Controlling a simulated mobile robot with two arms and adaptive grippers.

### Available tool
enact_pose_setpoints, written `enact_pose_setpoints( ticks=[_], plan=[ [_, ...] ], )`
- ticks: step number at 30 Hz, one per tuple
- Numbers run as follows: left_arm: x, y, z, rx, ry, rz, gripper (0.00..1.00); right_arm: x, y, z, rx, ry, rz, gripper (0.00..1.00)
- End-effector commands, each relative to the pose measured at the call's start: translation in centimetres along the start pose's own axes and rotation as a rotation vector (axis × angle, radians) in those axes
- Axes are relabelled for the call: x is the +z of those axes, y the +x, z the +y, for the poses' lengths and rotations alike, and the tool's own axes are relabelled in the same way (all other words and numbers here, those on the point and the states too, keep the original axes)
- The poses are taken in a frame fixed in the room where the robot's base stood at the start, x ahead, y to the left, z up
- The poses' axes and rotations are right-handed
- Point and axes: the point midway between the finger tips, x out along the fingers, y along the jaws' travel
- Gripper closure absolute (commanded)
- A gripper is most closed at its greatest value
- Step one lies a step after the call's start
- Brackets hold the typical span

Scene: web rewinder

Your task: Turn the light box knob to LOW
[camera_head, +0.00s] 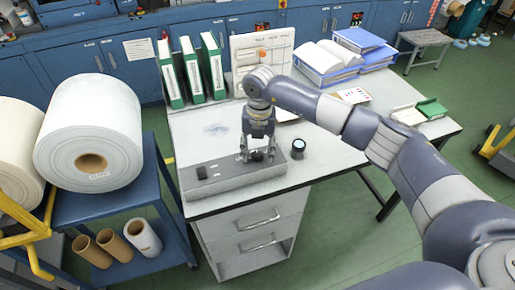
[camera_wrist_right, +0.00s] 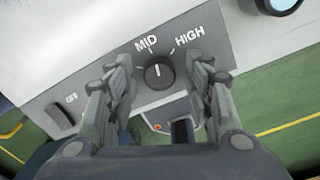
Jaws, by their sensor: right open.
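The grey light box (camera_head: 232,182) lies along the front edge of the white table. In the right wrist view its front panel (camera_wrist_right: 85,75) shows the labels MID and HIGH around a dark round knob (camera_wrist_right: 158,76). The knob's white mark points roughly up, toward MID. No LOW label is visible; my left-hand finger covers part of the panel there. My right gripper (camera_head: 257,156) is over the box, and its open fingers (camera_wrist_right: 160,92) stand on either side of the knob, apparently apart from it. My left gripper is out of view.
A black switch (camera_head: 201,173) is at the box's left end. A small dark-topped cylinder (camera_head: 298,149) stands close to its right. Green binders (camera_head: 192,70) and a white board (camera_head: 262,55) stand behind. A cart with a large white roll (camera_head: 90,125) is at left.

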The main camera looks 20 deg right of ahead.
Motion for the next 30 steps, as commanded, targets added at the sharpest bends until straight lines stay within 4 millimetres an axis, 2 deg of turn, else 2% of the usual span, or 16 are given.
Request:
enact_pose_setpoints(
  ticks=[6, 12, 23, 30],
  plan=[
    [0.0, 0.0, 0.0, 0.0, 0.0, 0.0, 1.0, 0.0, 0.1, 0.0, 0.0, 0.0, 0.0, 0.52],
    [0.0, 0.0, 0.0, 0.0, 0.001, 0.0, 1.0, 0.0, 0.0, 0.0, 0.0, 0.0, 0.0, 0.97],
    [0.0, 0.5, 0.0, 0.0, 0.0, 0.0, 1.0, 0.1, 0.1, 0.0, 0.001, -0.028, -0.001, 0.97],
    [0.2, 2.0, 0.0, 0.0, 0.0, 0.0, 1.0, 0.1, 0.3, 0.0, 0.001, -0.154, 0.001, 0.97]
  ],
)
